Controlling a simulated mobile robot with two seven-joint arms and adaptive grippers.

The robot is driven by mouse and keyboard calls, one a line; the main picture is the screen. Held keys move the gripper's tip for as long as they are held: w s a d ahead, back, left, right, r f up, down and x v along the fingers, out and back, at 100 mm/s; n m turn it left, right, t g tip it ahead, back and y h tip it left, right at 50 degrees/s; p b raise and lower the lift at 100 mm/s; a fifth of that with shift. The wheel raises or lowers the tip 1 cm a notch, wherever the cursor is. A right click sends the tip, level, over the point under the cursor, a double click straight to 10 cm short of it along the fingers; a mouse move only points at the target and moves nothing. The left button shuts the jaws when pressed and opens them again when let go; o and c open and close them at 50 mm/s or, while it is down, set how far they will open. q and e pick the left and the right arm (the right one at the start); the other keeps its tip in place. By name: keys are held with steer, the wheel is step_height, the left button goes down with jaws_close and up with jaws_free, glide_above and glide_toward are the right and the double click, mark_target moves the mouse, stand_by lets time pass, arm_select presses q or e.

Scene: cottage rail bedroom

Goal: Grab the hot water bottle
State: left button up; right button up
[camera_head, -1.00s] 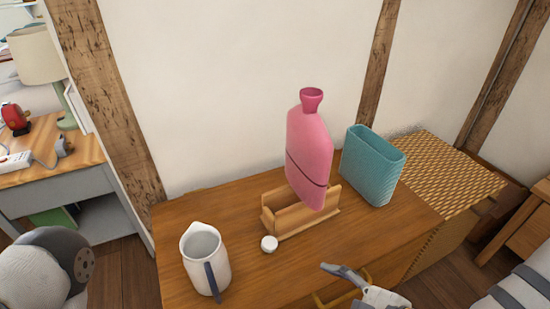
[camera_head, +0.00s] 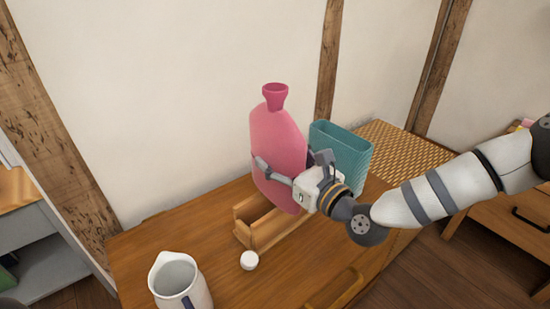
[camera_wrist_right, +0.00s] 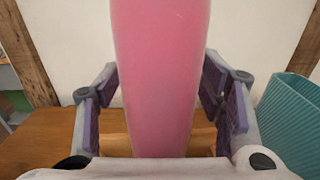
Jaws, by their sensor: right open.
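The pink hot water bottle (camera_head: 278,138) stands upright, slightly tilted, in a small wooden holder (camera_head: 246,232) on the wooden dresser top. My right gripper (camera_head: 288,168) reaches in from the right at the bottle's lower body. It is open, with one finger on each side of the bottle. In the right wrist view the bottle (camera_wrist_right: 160,75) fills the middle between the two fingers, with small gaps visible at both sides. The bottle's lower end is partly hidden by the gripper and holder. My left gripper is not in view.
A teal ribbed container (camera_head: 345,150) stands close behind and right of my gripper; it also shows in the right wrist view (camera_wrist_right: 290,120). A white pitcher (camera_head: 178,280) and a small white round item (camera_head: 250,260) sit at the front left. A woven basket top (camera_head: 395,148) lies at the right.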

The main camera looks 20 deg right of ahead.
steer(key=shift+w, duration=0.2)
jaws_close()
steer(key=shift+r, duration=0.1)
